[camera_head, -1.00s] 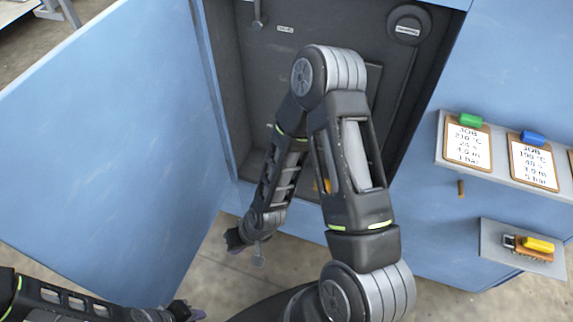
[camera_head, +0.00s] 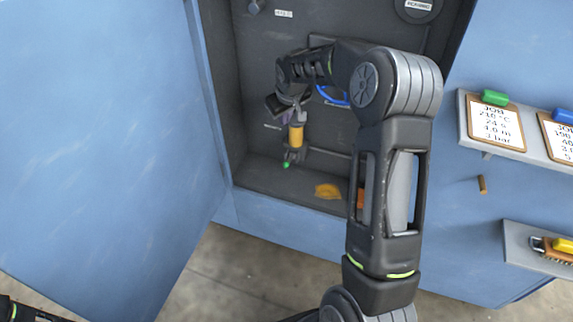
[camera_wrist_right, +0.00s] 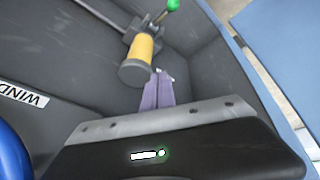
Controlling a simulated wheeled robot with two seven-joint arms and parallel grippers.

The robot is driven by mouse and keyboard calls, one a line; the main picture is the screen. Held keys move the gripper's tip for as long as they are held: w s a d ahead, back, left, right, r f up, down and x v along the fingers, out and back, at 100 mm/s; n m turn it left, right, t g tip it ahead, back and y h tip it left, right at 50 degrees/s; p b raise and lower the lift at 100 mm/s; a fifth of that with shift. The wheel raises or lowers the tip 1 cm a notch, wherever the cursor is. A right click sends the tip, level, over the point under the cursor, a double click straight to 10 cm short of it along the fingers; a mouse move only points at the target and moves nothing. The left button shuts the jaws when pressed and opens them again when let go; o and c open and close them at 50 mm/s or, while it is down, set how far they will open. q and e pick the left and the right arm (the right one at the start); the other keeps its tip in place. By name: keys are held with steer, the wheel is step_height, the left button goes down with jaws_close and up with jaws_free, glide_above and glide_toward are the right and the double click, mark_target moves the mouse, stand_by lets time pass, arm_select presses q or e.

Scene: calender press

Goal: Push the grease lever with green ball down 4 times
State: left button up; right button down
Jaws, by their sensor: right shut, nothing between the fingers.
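The green ball (camera_head: 286,165) sits at the end of the short grease lever, low in the open dark cabinet recess. It also shows at the top of the right wrist view (camera_wrist_right: 173,4). The yellow grease cylinder (camera_head: 296,136) is beside the lever and also shows in the right wrist view (camera_wrist_right: 138,58). My right gripper (camera_head: 285,118) is inside the recess, above the ball and close to the cylinder. Its purple fingers (camera_wrist_right: 158,78) are shut and empty, near the cylinder's end and apart from the ball. My left gripper is out of view.
The blue door (camera_head: 100,130) stands open on the left. An orange-yellow patch (camera_head: 328,191) lies on the recess floor. A blue cable (camera_head: 332,97) runs behind my right arm. On the right are a shelf with job clipboards (camera_head: 496,122) and a small shelf with a brush (camera_head: 552,250).

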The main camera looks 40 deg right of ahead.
steer(key=shift+s+d+g, duration=0.25)
steer(key=shift+s+g, duration=0.05)
steer(key=shift+s, duration=0.2)
steer(key=shift+s+d+g, duration=0.2)
steer(key=shift+s+g, duration=0.1)
steer(key=shift+s, duration=0.15)
steer(key=shift+s+f, duration=0.15)
steer(key=shift+s, duration=0.2)
steer(key=shift+f, duration=0.1)
